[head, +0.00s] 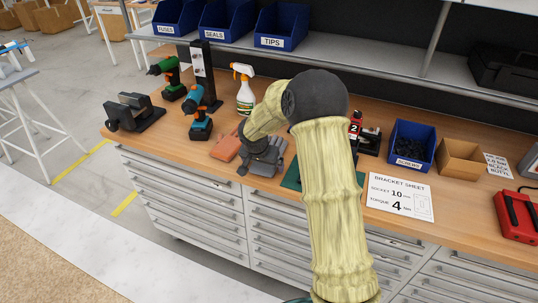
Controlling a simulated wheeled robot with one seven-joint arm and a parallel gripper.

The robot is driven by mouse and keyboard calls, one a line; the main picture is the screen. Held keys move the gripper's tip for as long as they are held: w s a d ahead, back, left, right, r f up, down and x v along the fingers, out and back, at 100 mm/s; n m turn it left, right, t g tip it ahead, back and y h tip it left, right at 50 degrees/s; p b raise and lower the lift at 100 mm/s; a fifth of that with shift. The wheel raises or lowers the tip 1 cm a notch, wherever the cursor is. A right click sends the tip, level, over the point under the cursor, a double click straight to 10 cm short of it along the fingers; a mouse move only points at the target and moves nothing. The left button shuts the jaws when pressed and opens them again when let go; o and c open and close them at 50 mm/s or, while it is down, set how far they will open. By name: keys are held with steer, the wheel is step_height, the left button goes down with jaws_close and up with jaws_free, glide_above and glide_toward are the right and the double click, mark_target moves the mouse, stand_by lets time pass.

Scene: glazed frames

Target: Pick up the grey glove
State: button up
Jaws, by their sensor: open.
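My arm, in a pale yellow sleeve, reaches over the workbench (185,137) in the head view and bends down to the left. My gripper (257,146) is at its end, low over the bench top. It is open. The grey glove (267,162) appears to lie on the bench right under and in front of the gripper, with finger-like shapes. The grey of the two runs together, so I cannot tell whether they touch. An orange-red flat item (225,148), perhaps another glove, lies just left of it.
A spray bottle (244,93) stands behind the gripper, and a blue-orange drill (198,115) stands to its left. A black vise (133,113) is further left. A green mat (291,178), partly hidden by my arm, and a bracket sheet (400,196) lie right. Blue bins (272,42) line the shelf.

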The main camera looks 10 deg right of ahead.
steer(key=c, duration=1.2)
steer(key=shift+o, duration=0.2)
steer(key=shift+r, duration=0.1)
step_height(320, 180, up, 10)
